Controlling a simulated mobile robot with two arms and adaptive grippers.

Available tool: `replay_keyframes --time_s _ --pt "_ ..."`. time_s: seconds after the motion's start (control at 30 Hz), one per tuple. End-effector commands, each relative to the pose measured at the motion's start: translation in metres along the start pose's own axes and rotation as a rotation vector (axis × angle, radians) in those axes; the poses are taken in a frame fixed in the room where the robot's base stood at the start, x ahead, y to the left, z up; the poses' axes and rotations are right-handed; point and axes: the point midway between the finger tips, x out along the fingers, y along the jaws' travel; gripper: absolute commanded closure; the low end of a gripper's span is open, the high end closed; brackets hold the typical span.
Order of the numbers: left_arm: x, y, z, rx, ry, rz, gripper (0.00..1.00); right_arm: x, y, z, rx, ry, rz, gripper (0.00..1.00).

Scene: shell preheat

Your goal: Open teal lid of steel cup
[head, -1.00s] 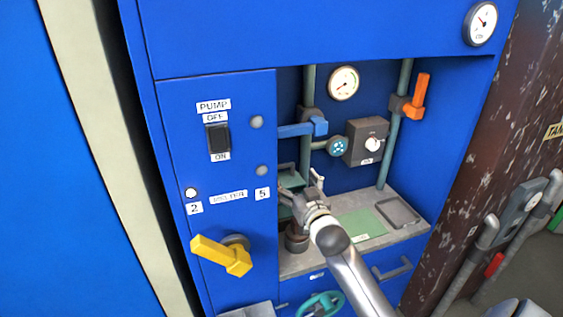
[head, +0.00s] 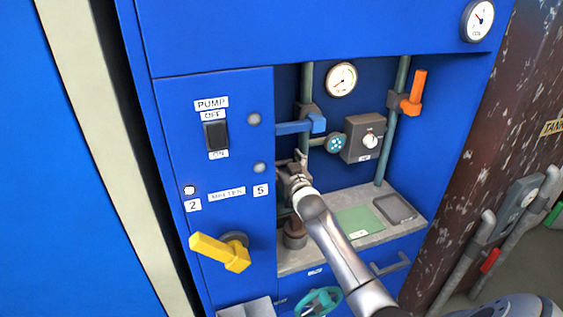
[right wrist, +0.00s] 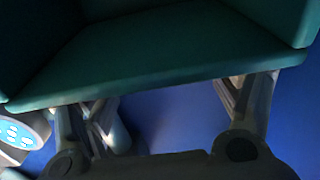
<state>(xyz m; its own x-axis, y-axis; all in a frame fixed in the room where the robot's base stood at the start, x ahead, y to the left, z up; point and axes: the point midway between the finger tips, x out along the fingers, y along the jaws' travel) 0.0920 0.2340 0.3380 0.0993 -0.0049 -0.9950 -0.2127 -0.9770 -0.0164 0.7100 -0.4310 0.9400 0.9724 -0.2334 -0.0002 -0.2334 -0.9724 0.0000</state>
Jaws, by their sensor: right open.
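The teal lid (right wrist: 170,60) fills the upper part of the right wrist view, very close to the camera, with a flat panel and raised side walls. In the head view it is largely hidden behind my right gripper. My right gripper (head: 292,167) is open, in the alcove's left part above the shelf. In the right wrist view its two fingers reach up to the lid's lower edge, spread apart; I cannot tell whether they touch it. A dark round, cup-like body (head: 294,238) stands on the shelf below, partly covered by my arm. My left gripper is not in view.
A blue lever (head: 296,127) and a grey box with a knob (head: 364,138) are close above and right of the gripper. A green mat (head: 358,220) and a dark tray (head: 397,208) lie on the shelf (head: 310,262). A yellow handle (head: 220,252) sticks out at left.

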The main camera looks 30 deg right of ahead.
Motion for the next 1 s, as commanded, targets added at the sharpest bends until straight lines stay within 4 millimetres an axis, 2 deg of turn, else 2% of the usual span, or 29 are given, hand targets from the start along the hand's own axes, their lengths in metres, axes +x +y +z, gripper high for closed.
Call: replay_keyframes --time_s 0.1,0.6,0.77,0.9,1.0 --pt "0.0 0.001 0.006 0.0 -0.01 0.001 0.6 0.0 0.0 0.0 0.0 0.0 0.0 0.16" --pt "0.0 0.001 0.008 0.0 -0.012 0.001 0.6 0.0 0.0 0.0 0.0 0.0 0.0 0.8" --pt "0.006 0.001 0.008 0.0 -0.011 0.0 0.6 -0.004 -0.001 0.002 0.002 0.021 -0.002 0.82" --pt "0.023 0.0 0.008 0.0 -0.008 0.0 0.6 -0.02 -0.001 0.002 0.005 0.102 -0.001 0.82" --pt "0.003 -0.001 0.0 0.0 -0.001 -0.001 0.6 -0.032 0.0 -0.013 0.002 0.117 0.0 0.82"
